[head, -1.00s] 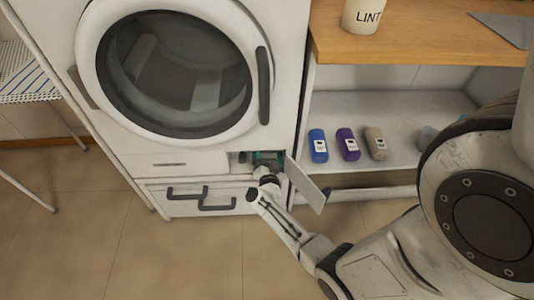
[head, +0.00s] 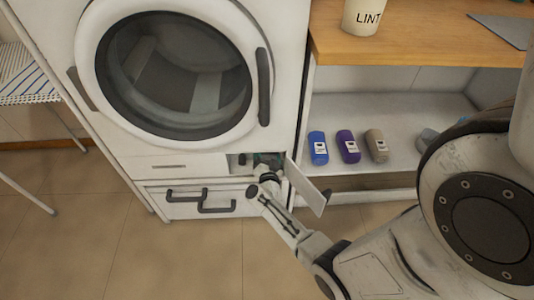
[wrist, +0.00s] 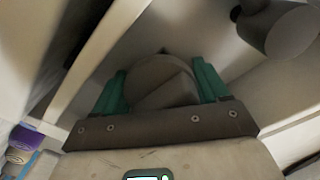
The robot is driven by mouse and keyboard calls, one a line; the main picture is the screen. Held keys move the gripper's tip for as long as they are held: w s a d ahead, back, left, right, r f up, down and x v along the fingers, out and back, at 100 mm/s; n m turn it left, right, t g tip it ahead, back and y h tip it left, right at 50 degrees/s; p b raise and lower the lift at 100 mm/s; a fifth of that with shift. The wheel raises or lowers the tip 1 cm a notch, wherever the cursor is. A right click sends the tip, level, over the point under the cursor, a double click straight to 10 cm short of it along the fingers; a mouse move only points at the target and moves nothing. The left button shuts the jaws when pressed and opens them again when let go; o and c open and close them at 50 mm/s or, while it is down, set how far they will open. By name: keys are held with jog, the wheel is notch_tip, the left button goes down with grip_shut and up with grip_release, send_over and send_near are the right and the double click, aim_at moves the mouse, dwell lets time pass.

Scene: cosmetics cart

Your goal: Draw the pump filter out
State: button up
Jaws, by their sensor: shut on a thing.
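The pump filter (wrist: 163,82) is a dark grey round cap with a raised grip bar, in the middle of the wrist view. My gripper (wrist: 165,90) has its green fingers on both sides of the cap and is shut on it. In the head view my gripper (head: 266,170) is at the small open compartment low on the front of the washing machine (head: 172,168). The filter itself is hidden there by my wrist. The compartment's white flap door (head: 307,187) hangs open to the right. I cannot tell how far the filter sits in its opening.
A grey cylindrical part (wrist: 290,30) is at the upper right of the wrist view. Dark drawer handles (head: 216,198) are below the compartment. The floor in front is clear.

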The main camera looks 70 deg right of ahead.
jog(key=c, duration=0.4)
jog(key=p+v, duration=0.4)
jog(key=v, duration=0.9)
jog(key=shift+a+p, duration=0.25)
jog(key=shift+p, duration=0.05)
jog(key=shift+f, duration=0.1)
jog(key=o, duration=1.3)
jog(key=p+v, duration=0.1)
jog(key=v, duration=1)
